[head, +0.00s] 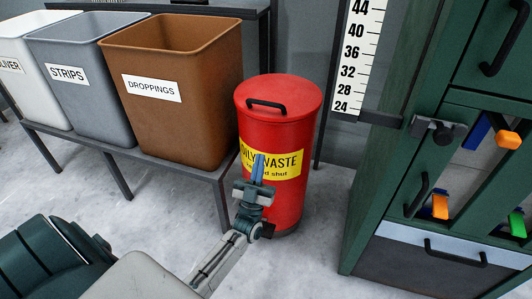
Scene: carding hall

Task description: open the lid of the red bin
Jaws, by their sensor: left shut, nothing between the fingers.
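The red bin (288,200) stands on the floor in the middle of the head view, upright. Its yellow label reads "OILY WASTE", with a smaller line partly hidden by my gripper. Its round red lid (300,93) lies flat and closed on top. A black bar handle (266,104) sits on the lid toward its left front. My left gripper (258,160) is shut and empty, its blue fingers pointing up in front of the label, below the lid. I cannot tell whether it touches the bin. My right gripper is not in view.
A low dark bench (190,172) on the left carries a brown "DROPPINGS" bin (190,120), a grey "STRIPS" bin (70,100) and a white bin (35,90). A green cabinet (385,190) with black handles stands right. A height scale (358,55) stands behind. Floor between bin and cabinet is clear.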

